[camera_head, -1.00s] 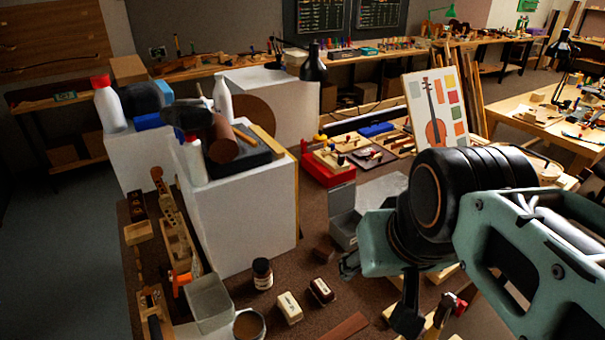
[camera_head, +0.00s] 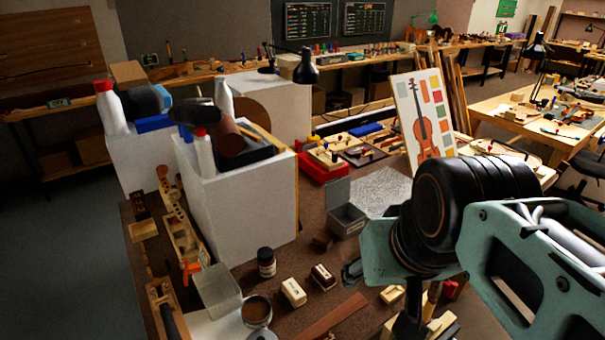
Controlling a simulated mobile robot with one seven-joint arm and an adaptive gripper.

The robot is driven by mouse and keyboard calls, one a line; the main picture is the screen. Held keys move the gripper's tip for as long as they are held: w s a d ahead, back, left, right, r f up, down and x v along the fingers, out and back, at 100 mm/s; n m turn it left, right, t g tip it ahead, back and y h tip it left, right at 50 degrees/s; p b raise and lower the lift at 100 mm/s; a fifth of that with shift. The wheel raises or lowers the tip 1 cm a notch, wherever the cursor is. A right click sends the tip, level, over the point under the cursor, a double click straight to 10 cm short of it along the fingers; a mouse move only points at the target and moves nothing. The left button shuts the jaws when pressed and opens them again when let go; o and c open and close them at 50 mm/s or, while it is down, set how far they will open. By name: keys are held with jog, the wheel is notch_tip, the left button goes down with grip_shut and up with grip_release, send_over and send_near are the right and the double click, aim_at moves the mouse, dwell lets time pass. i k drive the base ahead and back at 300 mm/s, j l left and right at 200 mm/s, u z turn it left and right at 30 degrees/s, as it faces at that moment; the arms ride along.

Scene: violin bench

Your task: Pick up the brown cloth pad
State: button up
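A small dark brown block-like piece (camera_head: 321,241) lies on the brown bench (camera_head: 232,268), beside the open grey box and right of the large white block. It may be the brown cloth pad, but it is too small and dark to tell. My gripper (camera_head: 381,297) hangs at the lower right of the head view, right of and nearer than that piece. Its two dark fingers look spread apart, with nothing seen between them. My wrist hides part of the bench behind it.
An open grey box (camera_head: 347,220), a dark jar (camera_head: 266,262) and two cream-and-brown blocks (camera_head: 293,292) stand nearby. A flat reddish-brown strip (camera_head: 332,316) lies at the front. Tall white blocks (camera_head: 240,214) rise on the left. A violin picture board (camera_head: 423,120) stands behind my arm.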

aim_at(323, 243)
jog(key=u, duration=1.1)
jog(key=z, duration=1.05)
jog(key=i+l+u, duration=0.15)
jog(key=u, duration=0.3)
jog(key=i+l+u, duration=0.1)
jog(key=l+u, duration=0.3)
jog(key=k+j+z, duration=0.15)
jog(key=i+l+u, duration=0.15)
jog(key=u, duration=0.2)
